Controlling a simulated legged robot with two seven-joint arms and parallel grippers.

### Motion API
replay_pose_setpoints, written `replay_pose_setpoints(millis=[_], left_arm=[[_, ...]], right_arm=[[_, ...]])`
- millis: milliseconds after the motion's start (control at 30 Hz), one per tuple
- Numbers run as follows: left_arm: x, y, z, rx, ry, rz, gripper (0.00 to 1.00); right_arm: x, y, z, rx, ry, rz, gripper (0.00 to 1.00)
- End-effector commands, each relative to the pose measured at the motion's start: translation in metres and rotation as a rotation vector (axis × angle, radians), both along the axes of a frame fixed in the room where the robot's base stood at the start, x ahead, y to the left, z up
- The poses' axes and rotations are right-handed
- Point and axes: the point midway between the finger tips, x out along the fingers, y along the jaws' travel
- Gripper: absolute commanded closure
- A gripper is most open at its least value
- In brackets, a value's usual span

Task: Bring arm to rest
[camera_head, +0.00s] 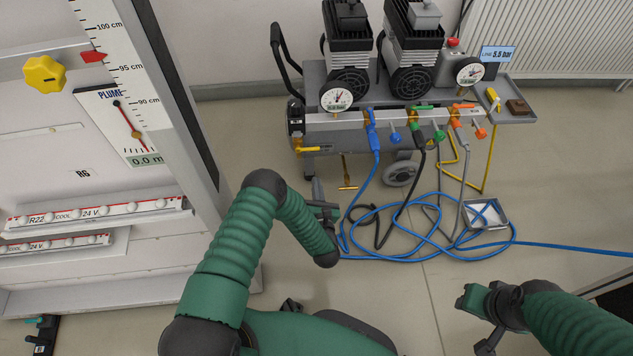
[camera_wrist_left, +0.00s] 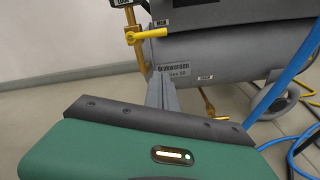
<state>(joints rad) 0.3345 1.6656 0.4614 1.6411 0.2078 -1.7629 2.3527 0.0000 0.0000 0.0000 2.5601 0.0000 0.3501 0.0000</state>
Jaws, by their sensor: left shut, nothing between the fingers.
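My left arm, ribbed green with dark joints, comes in from the lower left and bends over in the middle of the head view. Its gripper (camera_head: 318,190) points up toward the compressor cart and stands out in front of its lower left side. In the left wrist view the grey fingers (camera_wrist_left: 161,88) are together and hold nothing; the cart's tank shows behind them. My right arm comes in from the lower right, with its gripper (camera_head: 484,345) low over the floor; whether its fingers are open or shut is unclear.
A compressor cart (camera_head: 330,132) with gauges, coloured valves and a yellow lever (camera_wrist_left: 148,34) stands ahead. Blue hose (camera_head: 430,253) lies coiled on the floor near a small tray (camera_head: 486,226). A white cabinet (camera_head: 60,150) stands at left. Floor between the arms is mostly clear.

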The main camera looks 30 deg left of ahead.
Motion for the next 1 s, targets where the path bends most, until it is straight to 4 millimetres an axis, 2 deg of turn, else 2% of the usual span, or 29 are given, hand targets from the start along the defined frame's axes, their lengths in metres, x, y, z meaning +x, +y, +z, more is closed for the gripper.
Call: replay_pose_setpoints(millis=[267,367,467,567,667,733,833,1000], left_arm=[[0.006,-0.003,0.005,0.016,0.018,-0.022,1.00],[0.029,-0.020,0.027,0.121,0.132,-0.144,1.00],[0.054,-0.052,0.064,0.365,0.346,-0.379,1.00],[0.054,-0.084,0.100,0.707,0.584,-0.656,1.00],[0.026,-0.102,0.134,1.073,0.790,-0.922,1.00],[-0.006,-0.105,0.155,1.317,0.909,-1.105,1.00],[-0.058,-0.103,0.181,1.607,1.027,-1.344,1.00],[-0.143,-0.092,0.213,1.942,1.100,-1.698,1.00]], right_arm=[[0.000,0.000,0.001,0.000,0.000,0.000,0.64],[0.000,0.000,0.006,0.000,0.000,0.000,0.64],[0.000,0.000,0.012,0.000,0.000,0.000,0.64],[0.000,0.000,0.019,0.000,0.000,0.000,0.64],[0.000,0.000,0.025,0.000,0.000,0.000,0.64],[0.000,0.000,0.029,0.000,0.000,0.000,0.64],[0.000,0.000,0.034,0.000,0.000,0.000,0.64],[0.000,0.000,0.040,0.000,0.000,0.000,0.64]])
